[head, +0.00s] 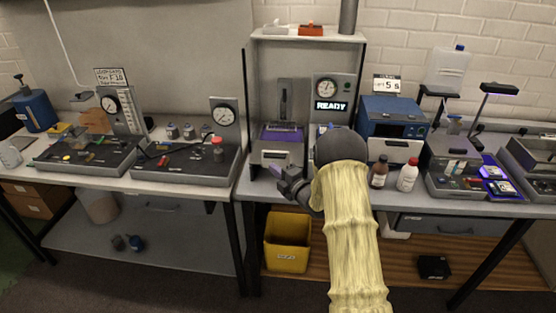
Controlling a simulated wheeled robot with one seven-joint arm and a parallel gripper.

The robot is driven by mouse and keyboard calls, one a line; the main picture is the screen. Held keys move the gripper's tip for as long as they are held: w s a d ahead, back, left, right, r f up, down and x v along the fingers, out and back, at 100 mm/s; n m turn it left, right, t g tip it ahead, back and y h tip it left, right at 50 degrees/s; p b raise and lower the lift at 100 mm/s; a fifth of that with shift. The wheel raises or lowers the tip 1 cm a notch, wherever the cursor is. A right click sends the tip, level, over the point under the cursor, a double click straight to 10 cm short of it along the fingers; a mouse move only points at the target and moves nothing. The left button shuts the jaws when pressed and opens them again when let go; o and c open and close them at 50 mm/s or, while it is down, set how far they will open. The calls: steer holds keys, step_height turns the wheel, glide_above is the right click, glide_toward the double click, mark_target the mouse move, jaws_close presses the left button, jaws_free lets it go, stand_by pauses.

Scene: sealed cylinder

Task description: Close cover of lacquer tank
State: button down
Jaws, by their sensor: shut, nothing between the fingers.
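A grey unit with a purple top (283,133) stands on the bench in the middle bay. A tall dark upright part rises behind it. No label on it is readable, so I cannot tell whether it is the lacquer tank or whether its purple top is the cover. My gripper (282,179) is shut and empty in front of this unit, near the bench's front edge. My pale yellow sleeved arm comes up from below and hides the bench to the right of the unit.
A panel with a gauge and a "READY" display (331,105) stands behind my arm. A blue machine (392,118) is to its right. A brown bottle (379,172) and a white bottle (407,175) stand close right of my arm. A yellow bin (287,258) is below.

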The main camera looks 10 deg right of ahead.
mark_target(271, 157)
steer(key=shift+w+d+p, duration=0.3)
steer(key=shift+w+d, duration=0.05)
steer(key=shift+w, duration=0.55)
steer(key=shift+w+d+p, duration=0.3)
steer(key=shift+w+d, duration=0.05)
steer(key=shift+w, duration=0.5)
